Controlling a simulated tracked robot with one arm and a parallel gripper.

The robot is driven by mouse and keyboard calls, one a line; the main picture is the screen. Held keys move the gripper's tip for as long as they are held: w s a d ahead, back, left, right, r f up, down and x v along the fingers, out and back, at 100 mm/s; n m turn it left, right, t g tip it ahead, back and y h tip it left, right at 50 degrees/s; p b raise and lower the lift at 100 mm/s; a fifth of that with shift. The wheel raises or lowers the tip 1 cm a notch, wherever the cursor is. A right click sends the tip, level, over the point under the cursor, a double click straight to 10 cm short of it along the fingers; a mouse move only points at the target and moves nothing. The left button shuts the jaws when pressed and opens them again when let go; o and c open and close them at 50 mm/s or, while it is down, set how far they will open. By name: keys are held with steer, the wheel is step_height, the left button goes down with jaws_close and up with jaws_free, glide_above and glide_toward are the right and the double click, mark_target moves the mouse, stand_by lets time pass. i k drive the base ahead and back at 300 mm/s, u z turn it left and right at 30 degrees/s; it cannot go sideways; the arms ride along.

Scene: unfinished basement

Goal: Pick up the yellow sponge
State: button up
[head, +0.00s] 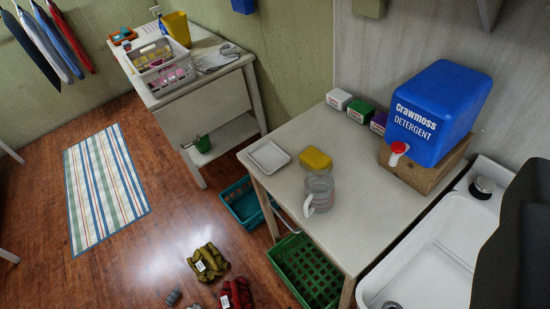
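A yellow sponge (315,159) lies flat on the pale table (375,240) near its back left part. It sits just right of a small white tray (268,156) and behind a clear mug (319,190). Nothing covers its top, and nothing is gripping it. My gripper's fingers do not show in the head view. A dark shape at the lower right edge may be part of my arm, but I cannot tell.
A blue detergent container (438,110) rests on a wooden block (415,175) at the table's right. Small boxes (362,109) line the back edge. A white sink (440,255) adjoins at right. A green crate (305,268) and a teal basket (243,203) are below. Clothes bundles (208,262) lie on the floor.

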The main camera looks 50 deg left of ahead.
mark_target(312, 159)
steer(key=u, duration=1.05)
steer(key=i, duration=1)
steer(key=z, duration=0.05)
